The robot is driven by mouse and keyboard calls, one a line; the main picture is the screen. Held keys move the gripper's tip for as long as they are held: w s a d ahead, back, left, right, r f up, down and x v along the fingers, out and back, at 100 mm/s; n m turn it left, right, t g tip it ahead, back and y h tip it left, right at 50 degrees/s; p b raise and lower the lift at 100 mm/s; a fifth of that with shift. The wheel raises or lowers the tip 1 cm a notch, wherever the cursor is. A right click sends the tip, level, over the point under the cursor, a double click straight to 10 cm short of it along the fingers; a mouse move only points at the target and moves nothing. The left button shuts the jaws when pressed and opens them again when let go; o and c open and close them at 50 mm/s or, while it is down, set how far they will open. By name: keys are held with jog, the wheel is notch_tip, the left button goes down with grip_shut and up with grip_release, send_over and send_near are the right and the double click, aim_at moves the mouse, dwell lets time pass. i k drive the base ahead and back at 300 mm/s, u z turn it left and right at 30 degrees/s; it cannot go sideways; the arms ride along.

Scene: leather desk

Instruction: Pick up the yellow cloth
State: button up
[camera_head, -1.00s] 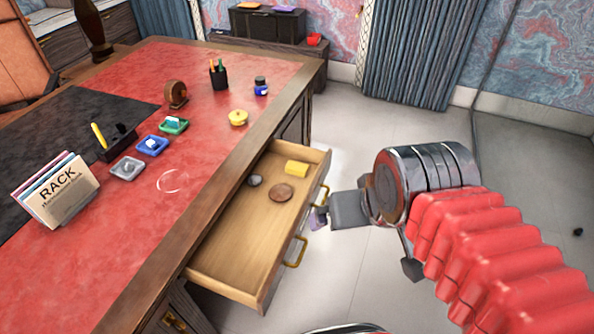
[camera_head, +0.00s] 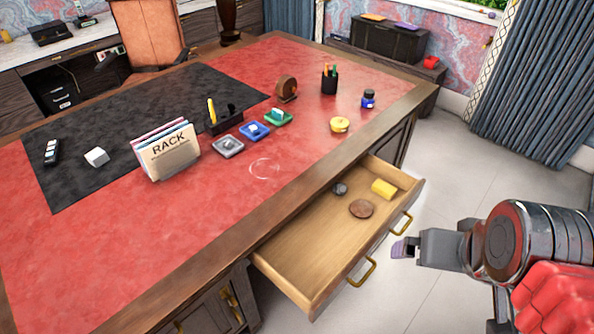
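A small yellow block-shaped piece (camera_head: 383,188), which may be the folded yellow cloth, lies in the far right part of the open desk drawer (camera_head: 300,245). A round brown disc (camera_head: 361,208) and a small grey piece (camera_head: 340,188) lie near it. My gripper (camera_head: 450,288) is outside the drawer, to the right of its front and handles, apart from the yellow piece. Its fingers look spread, with nothing seen between them. The lower finger is partly cut off by the picture edge.
The red leather desk top (camera_head: 240,205) holds a letter rack (camera_head: 165,152), small coloured dishes, a pen cup (camera_head: 330,80), an ink bottle (camera_head: 368,98) and a round yellow tin (camera_head: 340,125). The drawer's raised front and brass handles stand between my gripper and the drawer inside. Floor is clear at right.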

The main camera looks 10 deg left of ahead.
aim_at(384, 189)
jog(key=z, duration=0.6)
jog(key=i, duration=1.65)
jog(key=u, duration=1.2)
